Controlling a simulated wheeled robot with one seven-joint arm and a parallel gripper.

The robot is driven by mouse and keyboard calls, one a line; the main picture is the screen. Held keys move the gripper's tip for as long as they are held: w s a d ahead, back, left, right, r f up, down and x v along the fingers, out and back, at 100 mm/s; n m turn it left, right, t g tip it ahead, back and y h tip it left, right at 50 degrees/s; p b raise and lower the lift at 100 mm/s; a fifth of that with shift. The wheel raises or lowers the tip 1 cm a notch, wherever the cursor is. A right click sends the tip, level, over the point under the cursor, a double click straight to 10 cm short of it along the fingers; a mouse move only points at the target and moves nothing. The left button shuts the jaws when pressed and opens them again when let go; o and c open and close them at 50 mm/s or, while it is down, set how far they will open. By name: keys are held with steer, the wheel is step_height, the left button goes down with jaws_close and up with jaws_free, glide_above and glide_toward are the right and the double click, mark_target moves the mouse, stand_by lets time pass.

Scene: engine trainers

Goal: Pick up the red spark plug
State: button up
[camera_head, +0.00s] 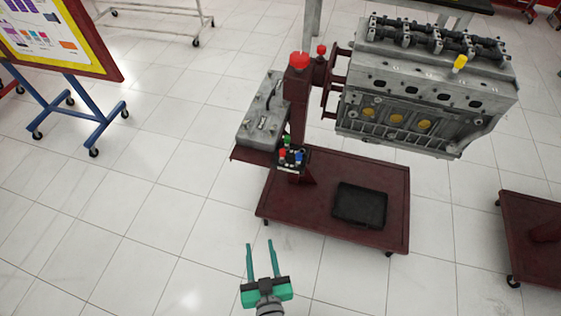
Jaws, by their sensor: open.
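A small red piece (282,154), which looks like the red spark plug, stands in a small black holder (290,167) on the front of the dark red engine stand. Green (288,140) and blue (299,158) pieces stand close beside it. It is too small to make out its shape. My gripper (259,243) is open and empty, with its two green fingers apart and pointing toward the stand. In the picture it is below the holder and a little to its left, clear of the stand.
A grey engine block (420,85) with a yellow piece (459,63) is mounted on the stand. A grey box (262,118) sits left of the post. A black tray (360,205) lies on the red base (310,215). Another red cart (535,235) is at right.

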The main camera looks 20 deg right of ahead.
steer(key=w+d+f+m+h, duration=0.15)
steer(key=w+d, duration=0.45)
steer(key=w, duration=0.6)
steer(key=m+g+h, duration=0.2)
glide_toward(282, 155)
steer(key=x, duration=1.1)
steer(key=shift+f, duration=0.1)
steer(key=shift+w+d+f, duration=0.15)
jaws_close()
